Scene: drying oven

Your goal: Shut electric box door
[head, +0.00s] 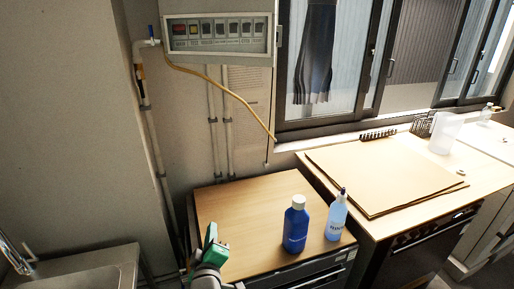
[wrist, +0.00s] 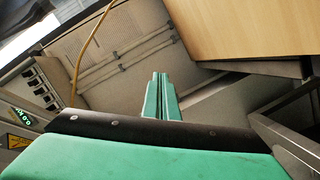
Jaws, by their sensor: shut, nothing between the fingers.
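The electric box (head: 218,38) is mounted high on the wall in the head view, with a row of switches and a red display behind a pale frame. I cannot tell for certain whether its door is open or shut. Part of its front, with switches and a green display, shows tilted at the left of the wrist view (wrist: 35,95). My gripper (head: 213,238) is well below the box, near the front-left edge of the wooden-topped cabinet. Its green fingers are together and empty in the wrist view (wrist: 161,95), apart from the box.
A blue bottle (head: 296,225) and a clear spray bottle (head: 337,215) stand on the wooden-topped cabinet (head: 245,205), right of my gripper. A yellow cable (head: 222,88) and pipes (head: 222,125) run down the wall below the box. A metal sink (head: 90,270) is at the lower left.

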